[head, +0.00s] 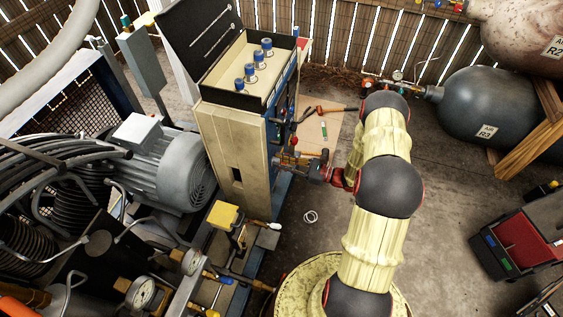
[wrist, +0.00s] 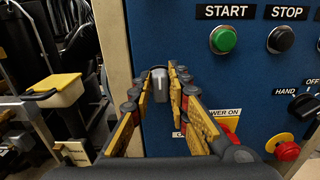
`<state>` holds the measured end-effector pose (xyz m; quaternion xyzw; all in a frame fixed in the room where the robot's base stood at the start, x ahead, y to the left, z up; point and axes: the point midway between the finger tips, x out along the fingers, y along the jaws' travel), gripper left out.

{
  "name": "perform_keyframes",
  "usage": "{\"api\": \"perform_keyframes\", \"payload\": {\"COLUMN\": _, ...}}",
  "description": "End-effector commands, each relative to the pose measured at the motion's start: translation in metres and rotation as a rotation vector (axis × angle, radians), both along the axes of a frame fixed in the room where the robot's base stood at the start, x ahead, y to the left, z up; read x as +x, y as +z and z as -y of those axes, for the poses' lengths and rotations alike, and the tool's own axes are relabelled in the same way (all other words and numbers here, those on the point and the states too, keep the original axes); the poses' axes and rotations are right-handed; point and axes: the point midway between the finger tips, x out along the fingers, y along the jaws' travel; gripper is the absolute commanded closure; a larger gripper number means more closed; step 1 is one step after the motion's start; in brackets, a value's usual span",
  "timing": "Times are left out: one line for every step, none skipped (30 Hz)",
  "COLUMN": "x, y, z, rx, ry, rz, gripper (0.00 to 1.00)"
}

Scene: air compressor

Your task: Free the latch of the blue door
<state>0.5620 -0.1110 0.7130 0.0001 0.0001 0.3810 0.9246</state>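The blue door (wrist: 200,75) fills the right of the wrist view. Its latch, a dark grey knob with a pale line pointing upright (wrist: 157,85), sits near the door's left edge. My gripper (wrist: 159,80) is open, its yellow-padded fingers on either side of the latch. I cannot tell whether the pads touch it. In the head view my gripper (head: 312,170) is at the front of the beige cabinet (head: 232,150); the door is seen nearly edge-on there, and the latch cannot be made out.
Close to my right finger are a green START button (wrist: 223,39), a black STOP button (wrist: 281,39), a black selector (wrist: 303,104) and a red emergency button on yellow (wrist: 287,150). A grey motor (head: 165,165) stands left of the cabinet.

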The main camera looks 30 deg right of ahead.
Motion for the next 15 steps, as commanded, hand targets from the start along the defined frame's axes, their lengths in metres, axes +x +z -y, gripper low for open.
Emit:
{"api": "perform_keyframes", "payload": {"x": 0.0000, "y": -0.0001, "z": 0.0000, "rx": 0.000, "ry": 0.000, "rz": 0.000, "gripper": 0.87}}
{"api": "perform_keyframes", "payload": {"x": 0.0000, "y": -0.0001, "z": 0.0000, "rx": 0.000, "ry": 0.000, "rz": 0.000, "gripper": 0.89}}
{"api": "perform_keyframes", "payload": {"x": -0.0001, "y": -0.0001, "z": 0.0001, "rx": 0.000, "ry": 0.000, "rz": 0.000, "gripper": 0.91}}
{"api": "perform_keyframes", "payload": {"x": -0.0001, "y": -0.0001, "z": 0.0001, "rx": 0.000, "ry": 0.000, "rz": 0.000, "gripper": 0.93}}
{"api": "perform_keyframes", "payload": {"x": -0.0001, "y": -0.0001, "z": 0.0001, "rx": 0.000, "ry": 0.000, "rz": 0.000, "gripper": 0.94}}
{"api": "perform_keyframes", "payload": {"x": -0.0001, "y": -0.0001, "z": 0.0001, "rx": 0.000, "ry": 0.000, "rz": 0.000, "gripper": 0.97}}
{"api": "perform_keyframes", "payload": {"x": -0.0001, "y": -0.0001, "z": 0.0001, "rx": 0.000, "ry": 0.000, "rz": 0.000, "gripper": 0.98}}
{"api": "perform_keyframes", "payload": {"x": -0.0001, "y": -0.0001, "z": 0.0001, "rx": 0.000, "ry": 0.000, "rz": 0.000, "gripper": 1.00}}
{"api": "perform_keyframes", "payload": {"x": -0.0001, "y": -0.0001, "z": 0.0001, "rx": 0.000, "ry": 0.000, "rz": 0.000, "gripper": 1.00}}
{"api": "perform_keyframes", "payload": {"x": -0.0001, "y": -0.0001, "z": 0.0001, "rx": 0.000, "ry": 0.000, "rz": 0.000, "gripper": 1.00}}
{"api": "perform_keyframes", "payload": {"x": -0.0001, "y": -0.0001, "z": 0.0001, "rx": 0.000, "ry": 0.000, "rz": 0.000, "gripper": 1.00}}
{"api": "perform_keyframes", "payload": {"x": -0.0001, "y": -0.0001, "z": 0.0001, "rx": 0.000, "ry": 0.000, "rz": 0.000, "gripper": 1.00}}
{"api": "perform_keyframes", "payload": {"x": -0.0001, "y": -0.0001, "z": 0.0001, "rx": 0.000, "ry": 0.000, "rz": 0.000, "gripper": 1.00}}
{"api": "perform_keyframes", "payload": {"x": -0.0001, "y": -0.0001, "z": 0.0001, "rx": 0.000, "ry": 0.000, "rz": 0.000, "gripper": 1.00}}
{"api": "perform_keyframes", "payload": {"x": -0.0001, "y": -0.0001, "z": 0.0001, "rx": 0.001, "ry": 0.000, "rz": -0.001, "gripper": 1.00}}
